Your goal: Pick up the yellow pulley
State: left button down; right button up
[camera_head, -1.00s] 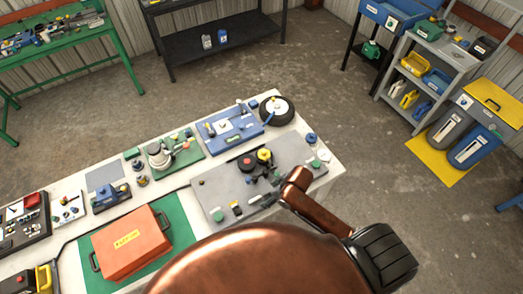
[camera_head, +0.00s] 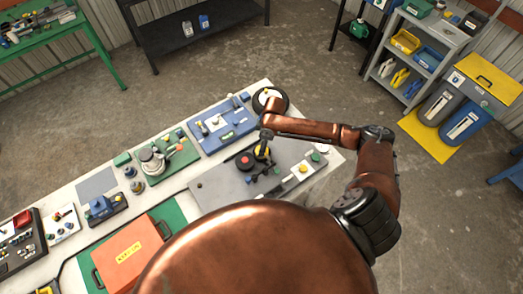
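The yellow pulley (camera_head: 267,153) shows as a small yellow patch on the grey panel (camera_head: 215,193) on the workbench, next to a dark round piece with a red centre (camera_head: 245,161). My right arm comes in from the right, and its small dark gripper (camera_head: 264,154) points down over the yellow pulley, partly hiding it. The fingers are too small and dark to tell whether they are open, or whether they touch the pulley. My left gripper is not in view.
A green board with a gauge (camera_head: 160,163) and an orange case (camera_head: 130,256) are to the left. Other small parts, including a yellow-topped piece (camera_head: 303,168), sit on the panel's right side.

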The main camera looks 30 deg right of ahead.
jog(key=f, duration=0.2)
jog(key=f+p, duration=0.1)
jog(key=shift+w+a+f, duration=0.15)
jog(key=shift+w+f, duration=0.05)
jog(key=shift+f, duration=0.65)
jog(key=c, duration=0.6)
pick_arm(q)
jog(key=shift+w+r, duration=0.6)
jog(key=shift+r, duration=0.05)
pick_arm(e)
jog(key=c, duration=0.8)
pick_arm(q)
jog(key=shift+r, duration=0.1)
pick_arm(e)
jog(key=shift+o, duration=0.2)
